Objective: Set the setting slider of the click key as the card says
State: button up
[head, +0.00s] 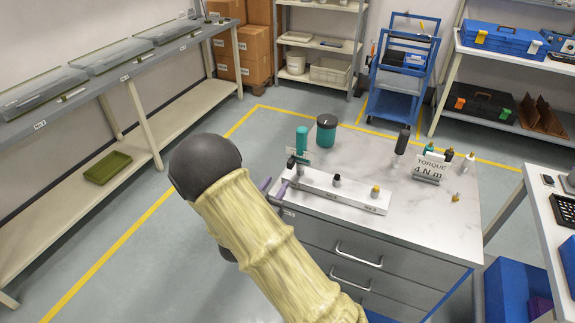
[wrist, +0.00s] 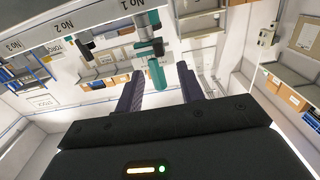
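The click key (head: 302,140) stands at the left end of a white rack (head: 330,193) on the bench, with a teal grip and a pale plate. A dark knob-like part sits low beside it. In the wrist view the key's teal grip (wrist: 157,75) lies between my two purple fingers, with a gap on both sides. A dark and grey collar (wrist: 150,48) adjoins it. The setting cannot be read. My gripper (head: 274,187) is open at the rack's left end; it also shows in the wrist view (wrist: 159,92). The card (head: 430,168) reads "TORQUE 4 N m".
Two more rack positions hold a black-topped piece (head: 337,180) and a yellow-topped piece (head: 375,191). A dark-lidded teal jar (head: 326,133) stands behind. A dark cylinder (head: 402,141) and small bottles are by the card. The marble bench top (head: 425,215) is clear in front.

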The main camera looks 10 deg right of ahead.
aim_at(289, 166)
jog(key=p+x, duration=0.1)
jog(key=x, duration=0.7)
jog(key=shift+w+d+r, duration=0.1)
jog(key=shift+d, duration=0.25)
jog(key=shift+w+d, duration=0.1)
jog(key=shift+w, duration=0.2)
grip_shut()
